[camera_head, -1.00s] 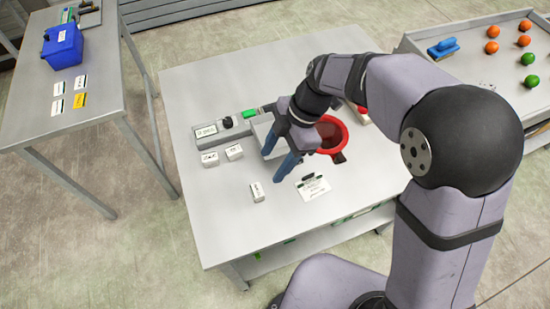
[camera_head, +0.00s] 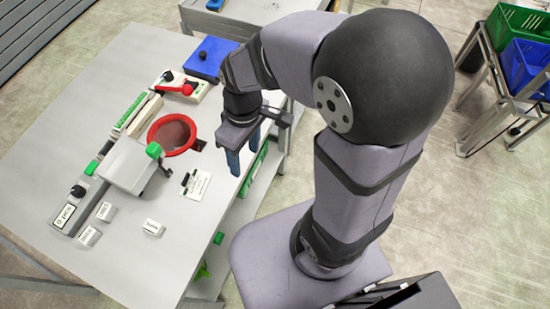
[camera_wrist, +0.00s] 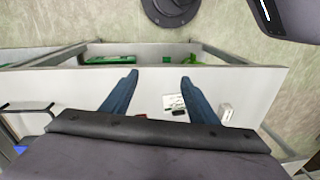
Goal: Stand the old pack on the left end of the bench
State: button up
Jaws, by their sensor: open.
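The bench (camera_head: 95,60) is a light grey table with a shelf below. A small white labelled pack (camera_head: 152,228) lies on its near part. Two more small white labelled blocks, one (camera_head: 105,211) and another (camera_head: 88,235), sit beside the grey machine; I cannot tell which is the old pack. A small white block also shows in the wrist view (camera_wrist: 226,111), right of my fingers. My gripper (camera_head: 243,163) points down with blue fingers apart, empty, near the bench's front edge, away from the packs. The open fingers also show in the wrist view (camera_wrist: 158,80).
On the bench are a red-rimmed opening (camera_head: 172,134), a grey machine with a lid (camera_head: 127,165), a printed card (camera_head: 196,184) and a device with a red lever (camera_head: 182,88). A blue box (camera_head: 211,58) is at the back. Crates (camera_head: 520,35) stand right.

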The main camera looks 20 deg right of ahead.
jog(key=s+d+f+m+h, duration=0.1)
jog(key=s+d+m, duration=0.3)
jog(key=d+m, duration=0.3)
jog(key=shift+m+t, duration=0.3)
